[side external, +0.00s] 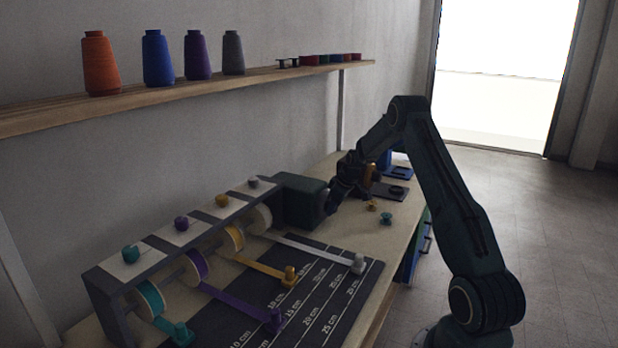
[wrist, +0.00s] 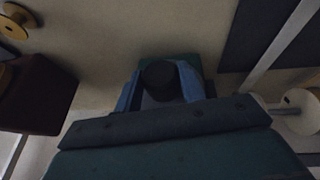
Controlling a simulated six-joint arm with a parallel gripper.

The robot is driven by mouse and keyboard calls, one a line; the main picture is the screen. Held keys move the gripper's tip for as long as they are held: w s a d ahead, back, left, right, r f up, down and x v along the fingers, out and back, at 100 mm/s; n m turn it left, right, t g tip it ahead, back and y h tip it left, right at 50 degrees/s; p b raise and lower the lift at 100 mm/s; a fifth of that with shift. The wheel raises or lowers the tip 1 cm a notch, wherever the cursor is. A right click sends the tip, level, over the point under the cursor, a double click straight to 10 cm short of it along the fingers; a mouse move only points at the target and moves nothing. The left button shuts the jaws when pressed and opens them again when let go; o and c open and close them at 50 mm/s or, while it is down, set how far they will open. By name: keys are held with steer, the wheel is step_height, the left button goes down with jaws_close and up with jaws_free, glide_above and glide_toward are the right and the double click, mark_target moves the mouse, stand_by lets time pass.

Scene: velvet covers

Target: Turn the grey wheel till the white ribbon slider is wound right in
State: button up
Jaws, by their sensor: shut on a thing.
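The grey wheel (wrist: 160,82) looks dark and round in the wrist view, in front of a green housing. My gripper (wrist: 161,85) has a blue finger on each side of it and is shut on it. In the side view my gripper (side external: 336,194) is at the right end of the dark green housing (side external: 298,200), where the wheel is mostly hidden. The white ribbon (side external: 312,249) runs out from the white spool (side external: 260,218) over the dark ruler mat (side external: 330,300). The white slider (side external: 358,264) stands at its outer end, well away from the spool.
Two small spools (side external: 386,218) lie on the bench right of the housing. Thread cones (side external: 157,58) stand on the shelf above.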

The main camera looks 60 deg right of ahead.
steer(key=shift+w+d+m+y, duration=0.1)
steer(key=shift+d+m+y, duration=0.1)
steer(key=shift+y, duration=0.7)
steer(key=shift+w+d+m+y, duration=0.1)
steer(key=shift+m+y, duration=0.1)
steer(key=shift+y, duration=0.7)
steer(key=shift+s+y, duration=0.1)
steer(key=shift+y, duration=0.4)
steer(key=o, duration=1)
steer(key=shift+s, duration=0.1)
steer(key=shift+c, duration=0.2)
steer(key=v, duration=0.7)
steer(key=shift+r, duration=0.2)
steer(key=shift+s, duration=0.1)
